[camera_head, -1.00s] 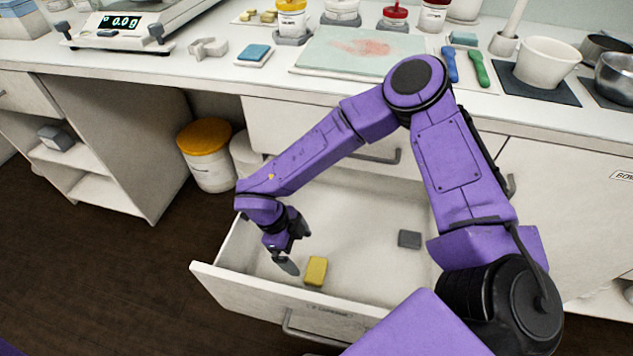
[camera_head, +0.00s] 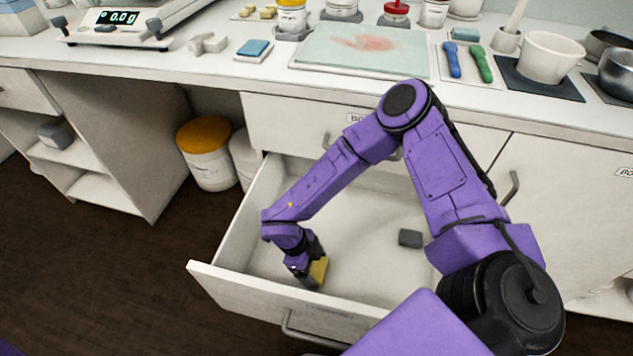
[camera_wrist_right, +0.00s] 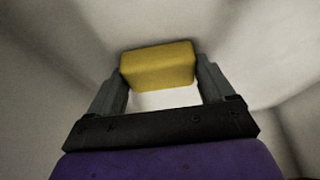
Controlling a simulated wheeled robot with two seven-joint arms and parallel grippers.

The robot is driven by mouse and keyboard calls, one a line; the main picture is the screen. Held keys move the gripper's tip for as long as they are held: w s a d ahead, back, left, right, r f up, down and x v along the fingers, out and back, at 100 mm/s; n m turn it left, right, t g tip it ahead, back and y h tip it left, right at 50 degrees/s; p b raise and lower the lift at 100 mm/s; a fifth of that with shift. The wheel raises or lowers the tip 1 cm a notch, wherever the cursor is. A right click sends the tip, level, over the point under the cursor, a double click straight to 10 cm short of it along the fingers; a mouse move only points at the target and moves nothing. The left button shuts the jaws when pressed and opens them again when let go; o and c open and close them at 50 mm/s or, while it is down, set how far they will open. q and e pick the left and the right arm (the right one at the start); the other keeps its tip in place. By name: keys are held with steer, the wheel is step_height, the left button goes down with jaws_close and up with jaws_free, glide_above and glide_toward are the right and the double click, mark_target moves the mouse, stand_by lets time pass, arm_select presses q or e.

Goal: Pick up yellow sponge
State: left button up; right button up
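The yellow sponge (camera_head: 318,271) is in the open drawer, near its front wall, partly hidden by my right gripper (camera_head: 309,276) in the head view. In the right wrist view the sponge (camera_wrist_right: 158,66) lies between the tips of the right gripper's fingers (camera_wrist_right: 160,75), one on each side. The fingers are wide apart, and any gap to the sponge's sides is too small to make out. The sponge seems to be down at the drawer floor. My left gripper is not in view.
The drawer's front wall (camera_head: 262,296) and left wall (camera_head: 247,210) stand close to the right gripper. A grey block (camera_head: 410,238) lies in the drawer to the right. The counter above holds a blue sponge (camera_head: 253,48), a cutting board (camera_head: 320,62) and a scale (camera_head: 110,28).

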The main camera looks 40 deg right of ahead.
mark_target(314, 267)
step_height(314, 267, up, 10)
steer(key=shift+r+p, duration=0.1)
steer(key=shift+p, duration=0.9)
